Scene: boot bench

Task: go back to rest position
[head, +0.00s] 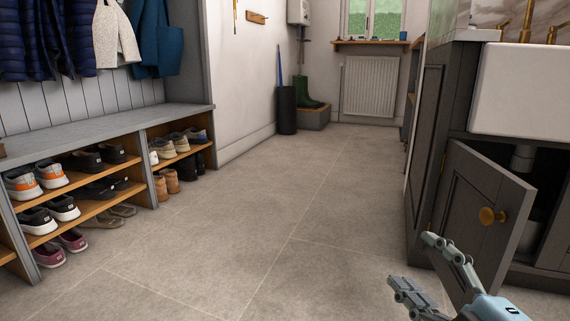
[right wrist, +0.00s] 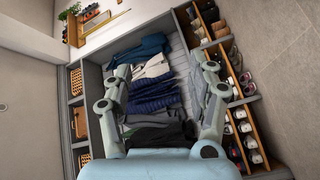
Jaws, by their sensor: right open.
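My right gripper (head: 415,262) is at the lower right of the head view. Its two grey fingers are spread apart with nothing between them. It is in front of the open dark cabinet door (head: 478,215), left of and below the door's brass knob (head: 487,215). In the right wrist view the same gripper (right wrist: 165,82) shows open and empty, with the coats and the boot bench far beyond its fingers. My left gripper does not show in either view.
The boot bench (head: 110,120) with several shoes stands at the left, coats hanging above it. A white sink (head: 518,88) sits over the open cabinet at the right. Green boots (head: 305,88) and a dark bin (head: 287,110) stand at the back. The tiled floor (head: 270,220) between is clear.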

